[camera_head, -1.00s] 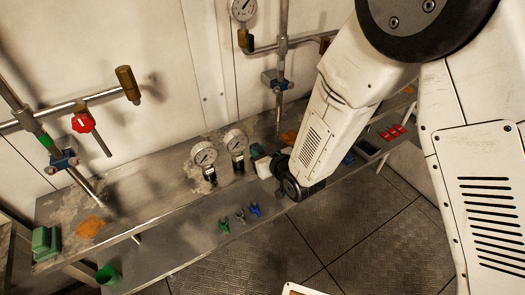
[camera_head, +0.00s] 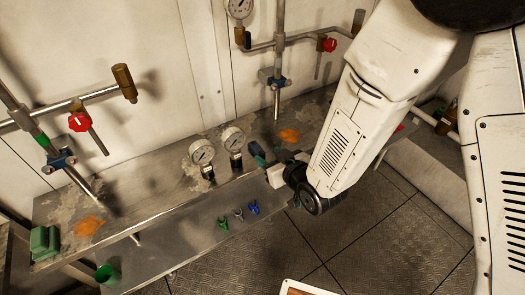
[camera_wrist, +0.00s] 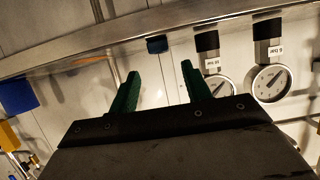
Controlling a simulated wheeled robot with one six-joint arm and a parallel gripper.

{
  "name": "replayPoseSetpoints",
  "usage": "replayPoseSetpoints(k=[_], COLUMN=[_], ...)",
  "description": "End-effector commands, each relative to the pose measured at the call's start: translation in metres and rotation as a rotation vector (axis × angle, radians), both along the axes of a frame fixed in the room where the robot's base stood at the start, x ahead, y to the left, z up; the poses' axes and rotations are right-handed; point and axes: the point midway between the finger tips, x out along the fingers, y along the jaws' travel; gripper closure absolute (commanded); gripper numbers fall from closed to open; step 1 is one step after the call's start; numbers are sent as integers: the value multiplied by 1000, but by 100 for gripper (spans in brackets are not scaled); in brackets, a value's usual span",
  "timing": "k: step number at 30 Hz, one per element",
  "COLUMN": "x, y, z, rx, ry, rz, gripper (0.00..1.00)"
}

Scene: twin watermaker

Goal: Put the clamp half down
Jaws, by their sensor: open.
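A small dark blue block, which looks like the clamp half (camera_head: 257,149), is on the grey upper shelf right of the two gauges. It also shows in the wrist view (camera_wrist: 157,44), at the shelf's edge beyond my fingertips. My gripper (camera_wrist: 158,80) has two green fingers spread wide, with nothing held between them. The block appears in line with the gap, apart from both fingers. In the head view my wrist is at the shelf's front edge, and my fingers are small and partly hidden there.
Two gauges (camera_head: 202,152) (camera_head: 234,139) stand close left of the block. An orange patch (camera_head: 290,135) lies behind. A vertical pipe with a blue clamp (camera_head: 273,77) rises at the wall. Green, grey and blue small pieces (camera_head: 238,214) lie on the lower shelf (camera_head: 180,235).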

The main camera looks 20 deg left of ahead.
Motion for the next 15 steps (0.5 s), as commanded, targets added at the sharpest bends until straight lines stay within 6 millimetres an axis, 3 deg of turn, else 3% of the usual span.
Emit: replayPoseSetpoints(k=[6, 15], x=[-22, -30], y=[-27, -36], z=[15, 19], rx=[0, 0], ry=[0, 0], rz=[-1, 0], gripper=[52, 52])
